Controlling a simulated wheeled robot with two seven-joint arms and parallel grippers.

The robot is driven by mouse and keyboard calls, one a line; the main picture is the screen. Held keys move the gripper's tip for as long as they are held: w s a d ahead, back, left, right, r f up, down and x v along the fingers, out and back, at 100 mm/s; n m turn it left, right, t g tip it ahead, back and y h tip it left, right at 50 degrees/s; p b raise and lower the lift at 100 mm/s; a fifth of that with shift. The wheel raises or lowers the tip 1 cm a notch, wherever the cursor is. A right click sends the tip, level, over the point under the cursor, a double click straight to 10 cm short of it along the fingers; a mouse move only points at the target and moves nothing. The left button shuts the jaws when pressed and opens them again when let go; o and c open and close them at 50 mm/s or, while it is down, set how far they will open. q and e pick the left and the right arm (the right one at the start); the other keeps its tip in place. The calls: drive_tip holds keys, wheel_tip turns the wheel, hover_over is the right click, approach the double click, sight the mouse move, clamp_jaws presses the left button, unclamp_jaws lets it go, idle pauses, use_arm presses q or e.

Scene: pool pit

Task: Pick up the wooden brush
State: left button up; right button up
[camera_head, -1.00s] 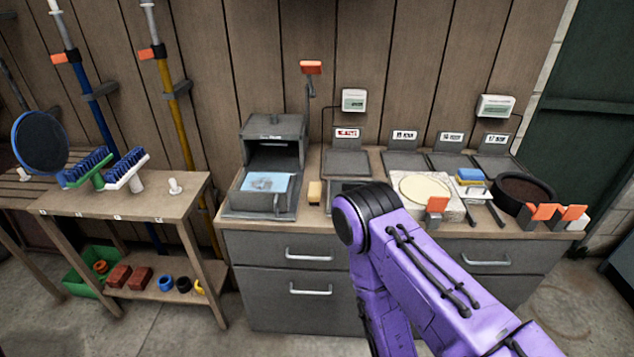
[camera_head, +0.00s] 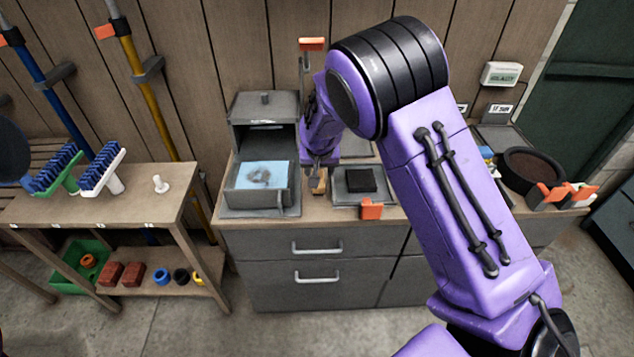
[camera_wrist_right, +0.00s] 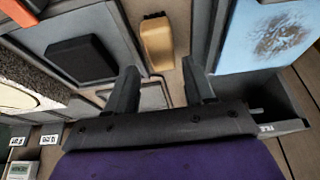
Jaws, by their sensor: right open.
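The wooden brush (camera_head: 319,186) is a small tan block lying on the counter just right of the open grey box. Part of it is hidden under my right gripper (camera_head: 320,168) in the head view. In the right wrist view the brush (camera_wrist_right: 157,44) lies just beyond the fingertips, lined up with the gap between them. My right gripper (camera_wrist_right: 160,68) is open and empty, with its fingers apart on either side of that gap. I cannot tell exactly how high the fingertips are above the counter. My left gripper is not in view.
The grey box (camera_head: 243,140) holds a light blue tile (camera_head: 263,174) close to the left of the brush. A grey scale (camera_head: 345,199) with a black block (camera_head: 361,180) stands close to its right. A side table (camera_head: 120,206) stands at left.

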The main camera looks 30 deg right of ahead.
drive_tip(key=shift+f, duration=0.4)
drive_tip(key=p+x, duration=0.1)
drive_tip(key=x, duration=0.4)
drive_tip(key=shift+w+f, duration=0.2)
drive_tip(key=shift+w, duration=0.05)
drive_tip(key=shift+d+f, duration=0.15)
drive_tip(key=shift+f, duration=0.05)
drive_tip(key=shift+r, duration=0.1)
drive_tip(key=c, duration=0.8)
